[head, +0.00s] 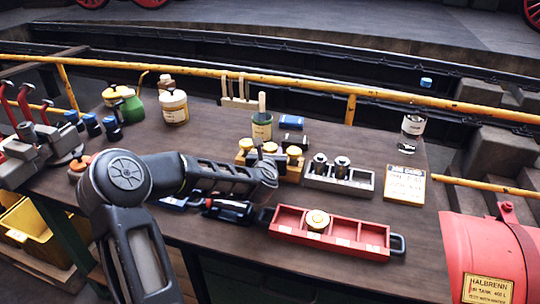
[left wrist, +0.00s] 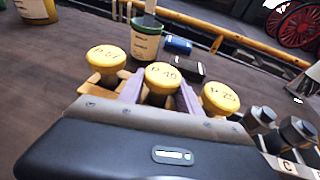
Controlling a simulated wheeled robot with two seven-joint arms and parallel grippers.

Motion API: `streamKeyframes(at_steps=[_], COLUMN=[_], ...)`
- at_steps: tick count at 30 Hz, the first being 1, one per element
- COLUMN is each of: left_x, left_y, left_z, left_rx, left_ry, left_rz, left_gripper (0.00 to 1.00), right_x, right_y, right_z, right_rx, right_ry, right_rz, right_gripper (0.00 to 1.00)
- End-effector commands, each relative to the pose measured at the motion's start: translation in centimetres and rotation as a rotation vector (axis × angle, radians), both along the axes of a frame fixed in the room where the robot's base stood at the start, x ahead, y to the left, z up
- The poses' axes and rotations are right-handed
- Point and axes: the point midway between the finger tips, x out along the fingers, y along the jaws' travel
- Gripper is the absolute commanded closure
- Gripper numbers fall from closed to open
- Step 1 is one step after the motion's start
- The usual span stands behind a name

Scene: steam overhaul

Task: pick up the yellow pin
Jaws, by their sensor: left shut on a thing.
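Three yellow-capped pins stand in a row at a small wooden rack (left wrist: 104,86) in the left wrist view: a left one (left wrist: 107,59), a middle one (left wrist: 164,77) and a right one (left wrist: 220,98). My left gripper (left wrist: 159,95) has its two purple fingers on either side of the middle yellow pin and is shut on it. The pin's lower part is hidden, and I cannot tell whether it is still seated. In the head view, the row of pins (head: 246,144) shows just beyond my left gripper (head: 270,163). My right gripper is not in view.
A red tray (head: 372,248) with another yellow-topped piece (head: 317,219) lies in front. A grey rack (head: 360,183) with dark-topped pieces stands right of the pins. A green-and-cream can (head: 262,126) stands behind.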

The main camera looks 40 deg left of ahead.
Motion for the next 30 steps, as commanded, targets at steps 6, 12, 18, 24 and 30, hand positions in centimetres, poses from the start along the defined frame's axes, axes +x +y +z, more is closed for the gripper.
streamKeyframes(at_steps=[6,12,18,24,30], left_x=[0.1,0.1,0.1,0.1,0.1], left_y=[0.0,0.0,0.1,0.0,0.0], left_z=[0.2,0.2,1.7,5.2,8.8], left_rx=[0.003,0.003,0.005,0.009,0.005], left_ry=[-0.003,-0.003,-0.005,-0.007,-0.005], left_rz=[0.0,0.0,0.0,0.0,0.0], left_gripper=[1.0,1.0,1.0,1.0,1.0], right_x=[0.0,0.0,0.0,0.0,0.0], right_y=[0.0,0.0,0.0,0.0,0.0], right_z=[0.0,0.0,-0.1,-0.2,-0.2], right_rx=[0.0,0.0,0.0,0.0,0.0], right_ry=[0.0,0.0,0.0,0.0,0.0], right_rz=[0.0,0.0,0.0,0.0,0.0], right_gripper=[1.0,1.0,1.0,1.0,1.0])
